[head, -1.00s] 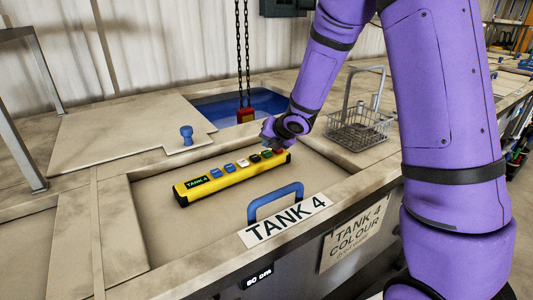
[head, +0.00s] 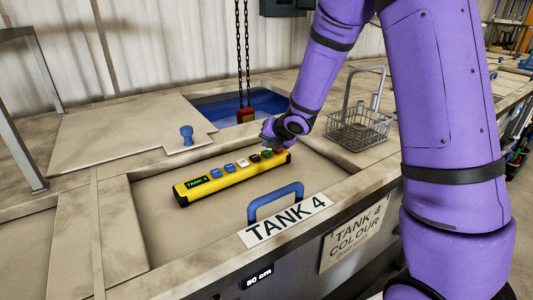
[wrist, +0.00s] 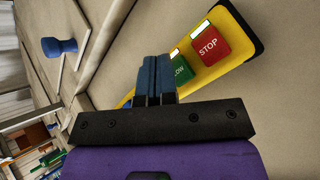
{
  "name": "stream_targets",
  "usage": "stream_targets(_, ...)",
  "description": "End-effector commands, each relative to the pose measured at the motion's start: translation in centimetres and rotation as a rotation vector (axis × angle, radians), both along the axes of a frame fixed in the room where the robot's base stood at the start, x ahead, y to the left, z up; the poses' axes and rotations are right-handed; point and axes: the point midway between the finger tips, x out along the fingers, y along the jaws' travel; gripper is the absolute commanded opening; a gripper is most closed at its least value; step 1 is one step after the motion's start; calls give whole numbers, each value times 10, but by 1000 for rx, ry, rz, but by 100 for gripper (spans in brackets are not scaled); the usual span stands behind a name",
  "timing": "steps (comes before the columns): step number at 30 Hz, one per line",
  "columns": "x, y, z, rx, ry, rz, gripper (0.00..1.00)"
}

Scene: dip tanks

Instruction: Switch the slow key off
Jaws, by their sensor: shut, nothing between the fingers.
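A yellow control pendant (head: 232,176) marked TANK 4 lies on the tan tank lid, with a row of coloured keys. My gripper (head: 271,143) is over its far right end, with its fingers shut and empty. In the wrist view the shut blue fingertips (wrist: 155,62) are over the pendant beside a green key (wrist: 182,69). The fingers partly hide that key and its label, so I cannot read the whole word. A red STOP key (wrist: 208,47) is beside it, with a pale strip by each key. I cannot tell whether the fingertips touch the green key.
A blue handle (head: 275,201) stands up from the lid in front of the pendant. A blue knob (head: 186,134) is on the left cover. A red block (head: 245,115) hangs on chains over the open blue tank. A wire basket (head: 358,130) stands at the right.

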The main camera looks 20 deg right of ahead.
Motion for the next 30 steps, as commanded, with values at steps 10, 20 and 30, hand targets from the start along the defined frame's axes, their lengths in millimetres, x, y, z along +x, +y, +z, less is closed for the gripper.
stream_targets(10,0,0,-8,0,0,0,0)
stream_targets(20,0,0,-8,0,0,0,0)
stream_targets(30,0,0,-11,0,1,0,0)
